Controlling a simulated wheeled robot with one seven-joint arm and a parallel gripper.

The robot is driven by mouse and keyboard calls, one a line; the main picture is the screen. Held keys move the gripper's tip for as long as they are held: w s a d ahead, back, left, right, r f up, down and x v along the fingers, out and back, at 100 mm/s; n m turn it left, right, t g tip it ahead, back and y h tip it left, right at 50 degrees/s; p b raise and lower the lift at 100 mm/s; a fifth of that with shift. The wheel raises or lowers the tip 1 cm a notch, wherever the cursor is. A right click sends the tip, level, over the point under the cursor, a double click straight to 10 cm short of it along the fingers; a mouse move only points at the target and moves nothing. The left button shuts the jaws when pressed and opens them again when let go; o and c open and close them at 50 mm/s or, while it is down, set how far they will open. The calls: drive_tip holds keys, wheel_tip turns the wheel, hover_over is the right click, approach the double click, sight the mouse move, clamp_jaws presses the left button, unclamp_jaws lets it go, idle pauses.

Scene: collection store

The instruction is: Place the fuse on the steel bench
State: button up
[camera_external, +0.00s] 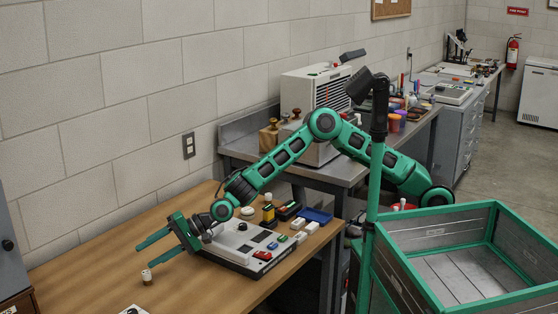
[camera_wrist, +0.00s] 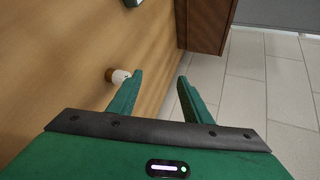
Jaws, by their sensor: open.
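A small white cylinder with a brown end, which looks like the fuse (camera_external: 147,277), stands on the wooden table. It also shows in the wrist view (camera_wrist: 118,76), just left of the left finger and outside the jaws. My gripper (camera_external: 144,256) is open and empty over the table, its lower finger just above and beside the fuse in the external view. The steel bench (camera_external: 240,151) stands behind the wooden table, against the wall.
The wooden table (camera_external: 85,262) holds a white device (camera_external: 238,240) under my forearm, with small coloured items and a blue tray (camera_external: 315,216) beyond. The steel bench carries a large beige unit (camera_external: 305,95) and cups. A green-framed crate (camera_external: 470,255) stands at right.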

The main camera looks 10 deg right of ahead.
sight(147, 275)
wheel_tip(147, 275, up, 5)
drive_tip(key=w+m, duration=0.2)
drive_tip(key=m, duration=1.5)
drive_tip(key=f, duration=1)
drive_tip(key=shift+s+f, duration=0.15)
drive_tip(key=shift+s, duration=0.05)
wheel_tip(147, 275, down, 2)
drive_tip(key=shift+f, duration=0.25)
drive_tip(key=shift+x, duration=1)
drive_tip(key=shift+a+f, duration=0.3)
drive_tip(key=shift+a, duration=0.15)
clamp_jaws()
